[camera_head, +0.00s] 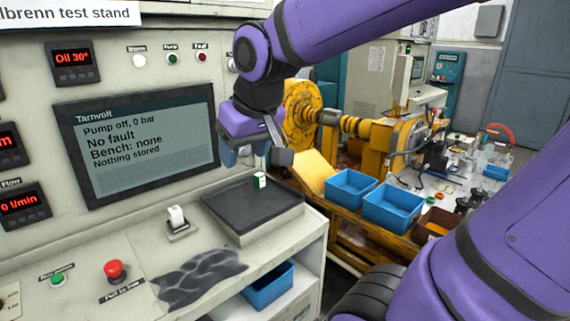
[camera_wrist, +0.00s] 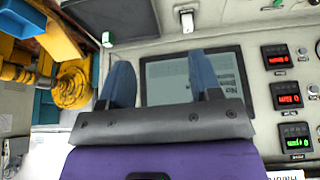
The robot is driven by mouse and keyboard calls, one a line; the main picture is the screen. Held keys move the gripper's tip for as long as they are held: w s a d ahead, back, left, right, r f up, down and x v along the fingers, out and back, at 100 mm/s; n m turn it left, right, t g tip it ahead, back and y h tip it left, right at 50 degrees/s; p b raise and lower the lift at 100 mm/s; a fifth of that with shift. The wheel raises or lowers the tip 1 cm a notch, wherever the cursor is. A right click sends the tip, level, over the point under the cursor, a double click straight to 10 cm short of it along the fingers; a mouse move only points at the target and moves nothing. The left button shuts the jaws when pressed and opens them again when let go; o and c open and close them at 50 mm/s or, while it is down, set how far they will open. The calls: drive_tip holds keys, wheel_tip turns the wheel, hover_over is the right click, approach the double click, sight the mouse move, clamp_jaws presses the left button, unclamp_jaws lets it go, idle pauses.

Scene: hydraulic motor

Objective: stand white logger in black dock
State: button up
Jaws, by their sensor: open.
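I cannot tell for sure which thing is the black dock. My gripper (camera_head: 245,153) is open and empty, above and behind the platform, close to the panel. Its blue fingers are spread in the wrist view (camera_wrist: 160,60).
A crumpled dark cloth (camera_head: 198,278) lies at the bench front, beside a red push button (camera_head: 115,270). The screen (camera_head: 140,145) is on the panel behind. Blue bins (camera_head: 393,208) stand to the right. A blue bin (camera_head: 268,287) sits on the shelf below.

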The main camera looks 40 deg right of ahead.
drive_tip(key=s, duration=0.9)
drive_tip(key=shift+s+d, duration=0.35)
drive_tip(key=shift+d, duration=0.05)
idle(2.0)
